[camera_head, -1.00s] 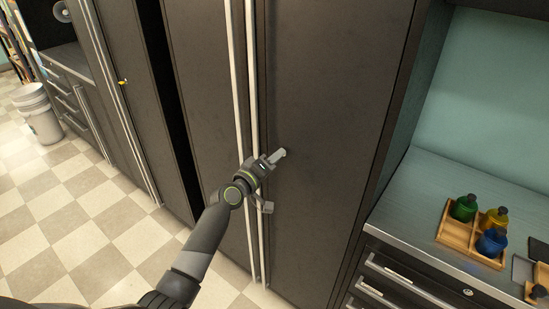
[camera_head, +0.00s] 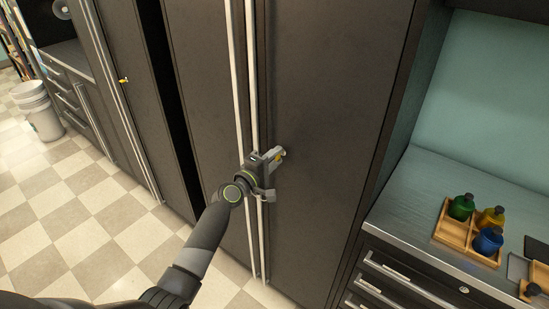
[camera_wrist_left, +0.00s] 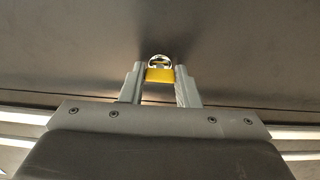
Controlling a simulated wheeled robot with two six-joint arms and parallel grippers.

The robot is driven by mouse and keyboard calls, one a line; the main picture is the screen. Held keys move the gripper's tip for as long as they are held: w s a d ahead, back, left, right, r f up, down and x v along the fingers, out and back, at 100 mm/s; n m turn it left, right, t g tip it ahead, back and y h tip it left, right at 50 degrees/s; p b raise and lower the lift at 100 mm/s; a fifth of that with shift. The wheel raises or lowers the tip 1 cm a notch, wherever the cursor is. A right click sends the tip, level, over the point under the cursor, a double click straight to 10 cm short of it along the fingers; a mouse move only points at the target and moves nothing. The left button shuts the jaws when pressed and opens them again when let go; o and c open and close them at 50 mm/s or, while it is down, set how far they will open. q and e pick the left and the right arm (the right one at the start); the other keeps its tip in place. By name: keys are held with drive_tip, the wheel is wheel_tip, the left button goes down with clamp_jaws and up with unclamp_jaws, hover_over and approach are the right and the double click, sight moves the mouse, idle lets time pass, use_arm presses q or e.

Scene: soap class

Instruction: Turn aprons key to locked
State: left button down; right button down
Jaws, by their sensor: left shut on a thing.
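A yellow key (camera_wrist_left: 159,74) sits in a round silver lock (camera_wrist_left: 159,61) on the dark cabinet door (camera_head: 335,90). My left gripper (camera_head: 279,154) is at the lock, just right of the long door handles. In the left wrist view my left gripper (camera_wrist_left: 160,82) has its two fingers on either side of the yellow key, shut on it. In the head view only a bit of yellow shows at the fingertips. The right gripper is not in view.
Two long pale handles (camera_head: 253,90) run down the cabinet doors beside my left wrist. Another yellow key (camera_head: 123,81) is on a cabinet farther left. A counter at right holds a wooden tray (camera_head: 452,236) with green, yellow and blue bottles. A bucket (camera_head: 40,112) stands on the checkered floor.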

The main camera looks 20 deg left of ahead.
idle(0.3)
use_arm(q)
drive_tip(key=c, duration=1.1)
unclamp_jaws()
drive_tip(key=b+v, duration=0.1)
drive_tip(key=v, duration=1.6)
drive_tip(key=shift+s+a, duration=0.1)
drive_tip(key=shift+s, duration=0.1)
